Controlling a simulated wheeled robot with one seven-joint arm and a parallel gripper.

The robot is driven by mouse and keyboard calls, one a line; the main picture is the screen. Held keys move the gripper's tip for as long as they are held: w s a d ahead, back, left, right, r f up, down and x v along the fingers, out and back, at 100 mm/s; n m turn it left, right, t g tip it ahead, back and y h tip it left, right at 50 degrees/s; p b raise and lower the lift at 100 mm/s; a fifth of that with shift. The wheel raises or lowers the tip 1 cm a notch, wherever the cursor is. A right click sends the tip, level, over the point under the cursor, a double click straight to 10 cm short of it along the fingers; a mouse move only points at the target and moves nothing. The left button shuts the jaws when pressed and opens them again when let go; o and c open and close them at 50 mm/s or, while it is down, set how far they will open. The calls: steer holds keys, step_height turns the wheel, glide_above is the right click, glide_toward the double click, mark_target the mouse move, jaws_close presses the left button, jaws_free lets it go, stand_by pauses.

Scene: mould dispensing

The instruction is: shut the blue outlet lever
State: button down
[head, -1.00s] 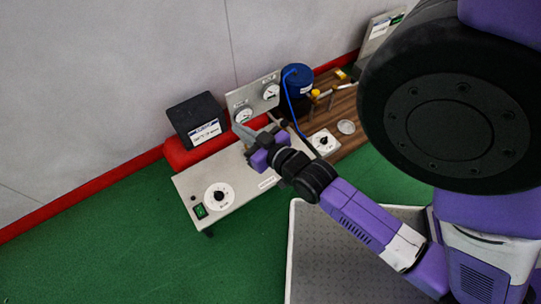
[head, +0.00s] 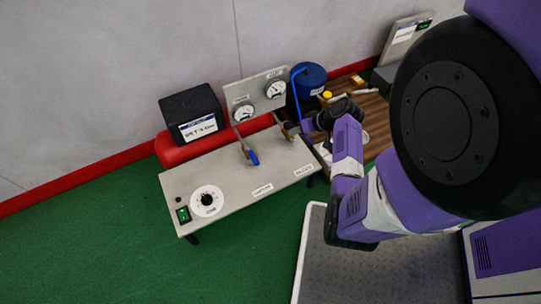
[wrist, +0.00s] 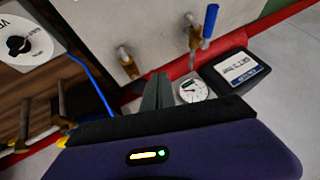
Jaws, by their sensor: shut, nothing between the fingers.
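The blue lever (head: 252,157) sits on a brass valve on the light bench, pointing toward the bench's front edge. In the wrist view the blue lever (wrist: 210,21) stands upright in the picture, right of my fingers and apart from them. A second brass valve (wrist: 128,62) shows left of my fingers; its handle cannot be made out. My gripper (wrist: 158,92) is shut and empty, with its two fingers together. In the head view my gripper (head: 297,130) is at the bench's right end, to the right of the blue lever; its fingertips are hard to make out.
A panel with two gauges (head: 257,92) stands behind the valves. A black box (head: 193,116) sits on a red tank (head: 172,150) behind the bench. A dial (head: 207,201) is at the bench's left end. A blue pot (head: 309,78) and tools stand on the wooden table at right.

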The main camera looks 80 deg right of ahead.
mark_target(252, 155)
steer(key=a+y, duration=0.1)
steer(key=a+n, duration=0.1)
steer(key=a, duration=0.1)
steer(key=a+f+n+y, duration=0.1)
steer(key=a, duration=0.1)
steer(key=shift+w+a+t+y, duration=0.15)
steer(key=shift+w+t+y, duration=0.1)
steer(key=shift+t+y, duration=0.05)
steer(key=b+x, duration=0.4)
steer(key=x, duration=0.5)
steer(key=shift+f, duration=0.25)
steer(key=w+a, duration=0.2)
steer(key=shift+w+r+b, duration=0.1)
steer(key=shift+w+b, duration=0.25)
steer(key=shift+w+a+r, duration=0.2)
steer(key=shift+w+a, duration=0.1)
steer(key=shift+w, duration=0.2)
steer(key=shift+a, duration=0.1)
